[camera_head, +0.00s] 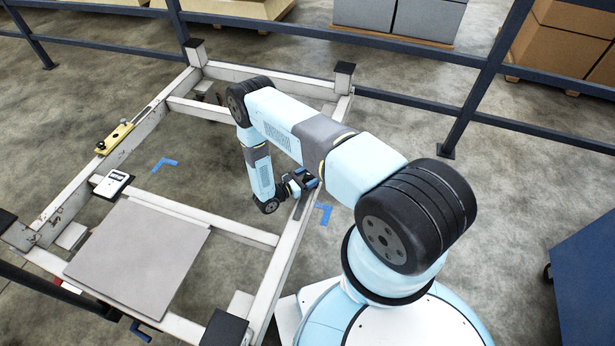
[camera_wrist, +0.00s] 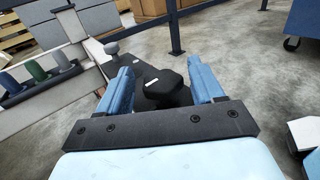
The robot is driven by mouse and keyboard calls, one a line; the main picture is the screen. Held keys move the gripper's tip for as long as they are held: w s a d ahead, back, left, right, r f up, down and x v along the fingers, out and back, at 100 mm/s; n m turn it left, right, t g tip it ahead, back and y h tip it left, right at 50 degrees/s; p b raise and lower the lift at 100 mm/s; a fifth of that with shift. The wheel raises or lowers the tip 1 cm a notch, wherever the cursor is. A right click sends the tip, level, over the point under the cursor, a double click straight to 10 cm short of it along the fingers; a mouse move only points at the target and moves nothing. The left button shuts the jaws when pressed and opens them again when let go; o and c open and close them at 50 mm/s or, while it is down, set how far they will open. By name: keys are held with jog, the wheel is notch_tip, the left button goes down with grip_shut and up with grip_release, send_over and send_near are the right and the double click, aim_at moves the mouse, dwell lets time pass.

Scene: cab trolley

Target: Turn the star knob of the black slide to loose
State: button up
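In the wrist view, my gripper (camera_wrist: 160,72) is open, its two blue fingers apart. The black star knob (camera_wrist: 166,90), with a short white mark on top, shows between the fingers with a gap visible on each side. It sits on the dark plate of the black slide (camera_wrist: 128,66), which also carries a round grey knob (camera_wrist: 111,48). In the head view, my gripper (camera_head: 304,182) is low at the trolley's right beam, and part of the black slide (camera_head: 299,208) shows below it. The star knob is not clear there.
A yellow slide (camera_head: 114,139) sits on the trolley's left beam. A white handheld device (camera_head: 114,183) and a grey panel (camera_head: 140,252) are on the frame. A holder with grey, green (camera_wrist: 37,70) and blue pegs is left in the wrist view. A blue cabinet (camera_head: 585,280) stands right.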

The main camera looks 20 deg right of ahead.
jog(key=c, duration=0.9)
jog(key=shift+a, duration=0.45)
jog(key=shift+w+d+r+t, duration=0.1)
jog(key=shift+d+t, duration=0.25)
jog(key=shift+t, duration=0.05)
jog(key=n+t+y, duration=0.3)
jog(key=n+t, duration=0.1)
jog(key=t, duration=0.1)
jog(key=shift+n+t+y, duration=0.3)
jog(key=shift+n+y, duration=0.1)
jog(key=n+t+y, duration=0.2)
jog(key=y, duration=0.1)
jog(key=n+t+y, duration=0.3)
jog(key=y, duration=0.1)
jog(key=shift+n, duration=0.3)
jog(key=n+y, duration=0.2)
jog(key=y, duration=0.1)
jog(key=n+t+y, duration=0.1)
jog(key=n+y, duration=0.1)
jog(key=y, duration=0.2)
jog(key=shift+d, duration=0.15)
jog(key=shift+d+n+g+y, duration=0.1)
jog(key=shift+n+g+y, duration=0.5)
jog(key=shift+n+y, duration=1.9)
jog(key=shift+y, duration=0.7)
